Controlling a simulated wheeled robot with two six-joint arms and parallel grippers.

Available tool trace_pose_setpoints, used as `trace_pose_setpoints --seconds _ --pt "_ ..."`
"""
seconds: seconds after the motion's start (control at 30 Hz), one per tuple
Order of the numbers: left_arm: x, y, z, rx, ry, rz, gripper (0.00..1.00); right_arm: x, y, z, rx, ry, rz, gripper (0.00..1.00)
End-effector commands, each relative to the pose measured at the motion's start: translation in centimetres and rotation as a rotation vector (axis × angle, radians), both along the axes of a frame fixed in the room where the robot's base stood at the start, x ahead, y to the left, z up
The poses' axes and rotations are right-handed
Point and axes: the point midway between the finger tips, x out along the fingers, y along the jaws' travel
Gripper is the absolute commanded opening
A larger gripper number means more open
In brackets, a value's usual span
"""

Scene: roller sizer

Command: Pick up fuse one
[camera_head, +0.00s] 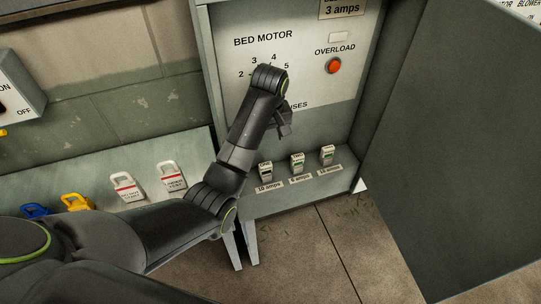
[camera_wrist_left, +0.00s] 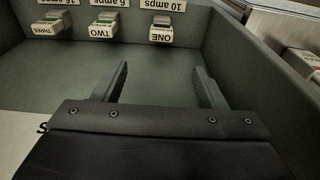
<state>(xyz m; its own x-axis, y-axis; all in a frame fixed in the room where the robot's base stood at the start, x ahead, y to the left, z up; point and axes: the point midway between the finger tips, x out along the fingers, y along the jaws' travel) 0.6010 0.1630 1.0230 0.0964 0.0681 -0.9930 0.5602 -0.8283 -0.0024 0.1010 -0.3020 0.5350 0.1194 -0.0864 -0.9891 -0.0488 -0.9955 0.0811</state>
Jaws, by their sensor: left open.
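Fuse one (camera_head: 265,171) is a small pale block with a dark top, standing above the "10 amps" label on the cabinet's lower shelf. It also shows in the left wrist view (camera_wrist_left: 161,32), marked "ONE". Fuse two (camera_head: 297,162) and fuse three (camera_head: 327,154) stand to its right in the head view. My left gripper (camera_head: 285,124) is in front of the panel, above the fuses. In the left wrist view my left gripper (camera_wrist_left: 160,70) is open and empty, with fuse one beyond the fingertips and in line with the gap. My right gripper is out of view.
The cabinet panel (camera_head: 310,80) has a "BED MOTOR" dial, partly hidden by my arm, and a red overload button (camera_head: 333,66). White padlocks (camera_head: 127,188), a yellow padlock (camera_head: 78,202) and a blue padlock (camera_head: 35,211) are at left. A large grey door (camera_head: 465,150) stands at right.

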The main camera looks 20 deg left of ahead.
Motion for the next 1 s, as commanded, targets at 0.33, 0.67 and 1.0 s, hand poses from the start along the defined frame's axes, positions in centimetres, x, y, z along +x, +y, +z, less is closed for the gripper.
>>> trace_pose_setpoints --seconds 0.33,0.67,1.0 --pt "0.2 0.2 -2.9 0.0 0.001 -0.001 0.65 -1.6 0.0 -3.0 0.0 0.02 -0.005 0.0" --pt "0.7 0.7 -9.0 0.001 0.006 0.0 0.65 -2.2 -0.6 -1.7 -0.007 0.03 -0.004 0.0" --pt "1.0 0.9 -12.3 0.0 0.001 -0.001 0.65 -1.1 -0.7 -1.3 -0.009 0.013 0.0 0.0"
